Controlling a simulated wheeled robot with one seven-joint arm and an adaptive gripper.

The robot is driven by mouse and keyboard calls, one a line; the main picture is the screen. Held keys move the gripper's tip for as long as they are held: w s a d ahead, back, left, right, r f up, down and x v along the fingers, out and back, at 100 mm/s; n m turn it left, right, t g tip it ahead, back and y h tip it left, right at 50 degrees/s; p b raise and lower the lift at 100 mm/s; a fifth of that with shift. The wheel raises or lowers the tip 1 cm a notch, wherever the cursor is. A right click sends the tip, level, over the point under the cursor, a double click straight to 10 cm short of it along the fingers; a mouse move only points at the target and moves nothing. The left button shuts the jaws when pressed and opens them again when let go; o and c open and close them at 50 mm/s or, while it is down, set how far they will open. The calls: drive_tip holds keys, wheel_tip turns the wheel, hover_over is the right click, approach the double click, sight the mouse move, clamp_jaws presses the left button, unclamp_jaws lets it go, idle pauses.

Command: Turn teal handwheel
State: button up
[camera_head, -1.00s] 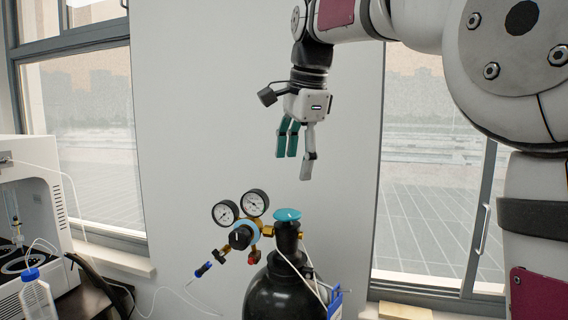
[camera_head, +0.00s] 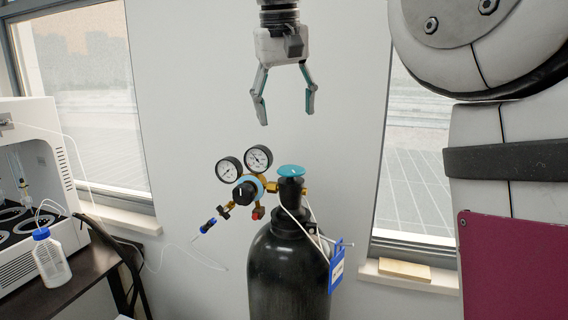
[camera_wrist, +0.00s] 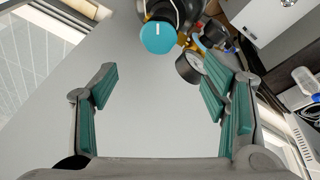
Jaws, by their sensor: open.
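The teal handwheel (camera_head: 291,171) is a flat round disc on top of the black gas cylinder (camera_head: 287,270). In the wrist view the handwheel (camera_wrist: 157,37) shows from above near the top edge, with a short white mark on it. My gripper (camera_head: 287,116) is open and empty, pointing down above the handwheel and apart from it. In the wrist view its teal-padded fingers (camera_wrist: 160,88) are spread wide, with the handwheel beyond them.
A brass regulator with two gauges (camera_head: 244,164) and a black knob (camera_head: 245,191) sits just left of the handwheel. A blue tag (camera_head: 337,266) hangs on the cylinder's right side. A white machine (camera_head: 30,180) and a bottle (camera_head: 51,257) stand at left. Space above the handwheel is clear.

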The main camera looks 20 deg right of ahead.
sight(291, 168)
drive_tip(key=w+f+n, duration=0.1)
drive_tip(key=f+n, duration=0.2)
drive_tip(key=f, duration=0.1)
drive_tip(key=w+d+f+n+p, duration=0.1)
drive_tip(key=f+n, duration=0.2)
drive_tip(key=f, duration=0.1)
drive_tip(key=w+f+n+h+p, duration=0.1)
drive_tip(key=f+n, duration=0.1)
drive_tip(key=f, duration=0.2)
drive_tip(key=shift+w+d+f+n, duration=0.1)
drive_tip(key=shift+d+f+n, duration=0.05)
drive_tip(key=shift+d+n, duration=0.25)
drive_tip(key=c, duration=1.2)
